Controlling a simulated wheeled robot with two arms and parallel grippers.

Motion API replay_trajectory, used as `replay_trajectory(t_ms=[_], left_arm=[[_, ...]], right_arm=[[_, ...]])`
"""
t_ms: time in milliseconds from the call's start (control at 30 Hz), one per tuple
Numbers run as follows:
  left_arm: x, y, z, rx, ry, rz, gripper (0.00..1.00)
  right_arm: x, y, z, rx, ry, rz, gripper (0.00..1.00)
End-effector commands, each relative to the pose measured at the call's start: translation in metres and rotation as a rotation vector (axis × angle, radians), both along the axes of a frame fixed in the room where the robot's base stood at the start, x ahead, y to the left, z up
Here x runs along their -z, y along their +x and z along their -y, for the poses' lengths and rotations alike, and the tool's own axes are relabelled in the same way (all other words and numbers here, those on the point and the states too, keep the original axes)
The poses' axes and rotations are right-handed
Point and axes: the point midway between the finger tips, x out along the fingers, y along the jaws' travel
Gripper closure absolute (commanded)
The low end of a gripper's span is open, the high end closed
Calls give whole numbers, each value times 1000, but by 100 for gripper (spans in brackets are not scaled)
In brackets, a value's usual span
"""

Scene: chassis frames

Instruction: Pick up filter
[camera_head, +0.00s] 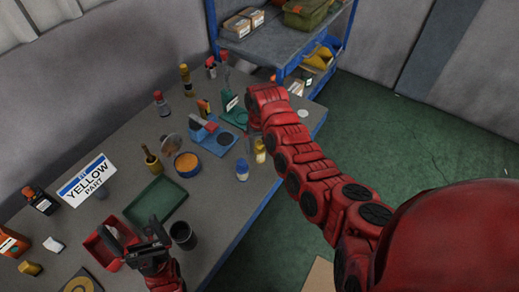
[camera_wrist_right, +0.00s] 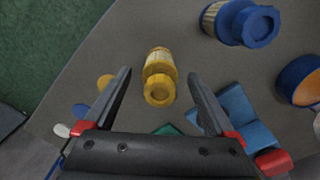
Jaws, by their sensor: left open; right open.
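A yellow ribbed cylinder with a yellow cap, which looks like the filter (camera_wrist_right: 159,68), lies between the fingers of my right gripper (camera_wrist_right: 158,76) in the right wrist view. The fingers are open, one on each side, with gaps to it. In the head view the filter (camera_head: 260,152) stands near the table's right edge, below my right forearm; that gripper is mostly hidden by the arm. A similar blue-capped cylinder (camera_head: 242,170) stands beside it and also shows in the wrist view (camera_wrist_right: 240,22). My left gripper (camera_head: 134,232) is open and empty above a red tray (camera_head: 100,252).
A blue fixture (camera_head: 215,145), a round orange-topped container (camera_head: 187,164) and a green tray (camera_head: 156,203) are on the grey table. A black cup (camera_head: 183,235) stands near my left gripper. Several bottles stand further back. A blue shelf (camera_head: 285,42) is behind the table.

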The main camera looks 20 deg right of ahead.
Motion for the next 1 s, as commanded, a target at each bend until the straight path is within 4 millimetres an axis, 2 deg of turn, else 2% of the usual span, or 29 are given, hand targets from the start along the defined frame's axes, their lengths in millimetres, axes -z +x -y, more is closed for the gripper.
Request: replay_trajectory(t_ms=[200,433,933,1000], left_arm=[[-5,0,0,0,0,0,0],[-5,0,0,0,0,0,0],[-5,0,0,0,0,0,0],[-5,0,0,0,0,0,0]], right_arm=[[12,-1,0,0,0,-1,10],[13,0,0,1,1,0,10],[13,0,0,1,0,0,100],[12,0,0,1,0,0,100]])
